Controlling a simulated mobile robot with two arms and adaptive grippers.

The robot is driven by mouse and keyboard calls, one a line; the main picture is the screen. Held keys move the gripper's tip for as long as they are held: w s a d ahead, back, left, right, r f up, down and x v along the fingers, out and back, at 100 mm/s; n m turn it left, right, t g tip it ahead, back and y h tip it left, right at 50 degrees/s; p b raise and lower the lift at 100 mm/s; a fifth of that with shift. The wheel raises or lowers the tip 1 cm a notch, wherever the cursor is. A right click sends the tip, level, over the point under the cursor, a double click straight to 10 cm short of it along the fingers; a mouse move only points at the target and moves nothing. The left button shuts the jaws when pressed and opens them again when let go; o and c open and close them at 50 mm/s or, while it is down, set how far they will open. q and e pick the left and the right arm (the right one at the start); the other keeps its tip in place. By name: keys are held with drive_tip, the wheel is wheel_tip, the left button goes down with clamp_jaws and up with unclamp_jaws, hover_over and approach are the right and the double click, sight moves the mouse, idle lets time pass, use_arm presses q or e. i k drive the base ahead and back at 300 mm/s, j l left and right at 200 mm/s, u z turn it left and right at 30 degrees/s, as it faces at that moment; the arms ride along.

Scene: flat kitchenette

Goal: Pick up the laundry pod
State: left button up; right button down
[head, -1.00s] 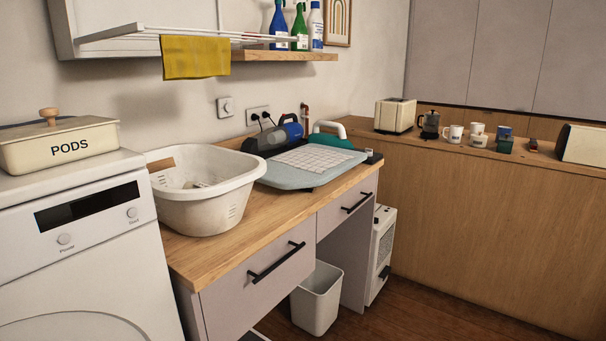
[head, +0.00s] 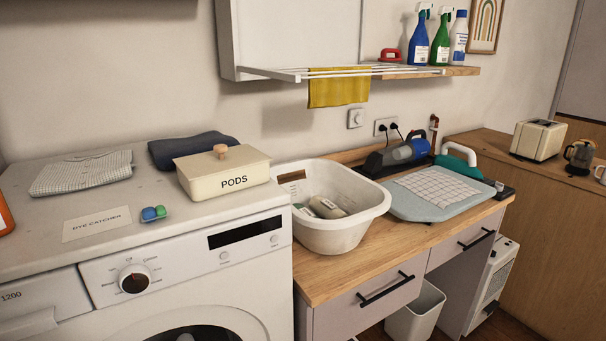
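The laundry pod (head: 154,213) is a small blue and green piece lying on the white top of the washing machine (head: 190,236), near its front edge. A white card reading "DYE CATCHER" (head: 97,224) lies just to its left. The cream box marked "PODS" (head: 224,174) stands behind it to the right, with its lid and wooden knob on. Neither of my grippers is in the head view.
A folded checked cloth (head: 82,172) and a dark folded cloth (head: 192,148) lie further back. An orange item (head: 5,216) shows at the left edge. A white basin (head: 334,232) stands right of the machine, beside an ironing board (head: 438,196). A drying rack (head: 345,73) juts out above.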

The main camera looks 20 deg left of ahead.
sight(149, 214)
drive_tip(key=u, duration=1.55)
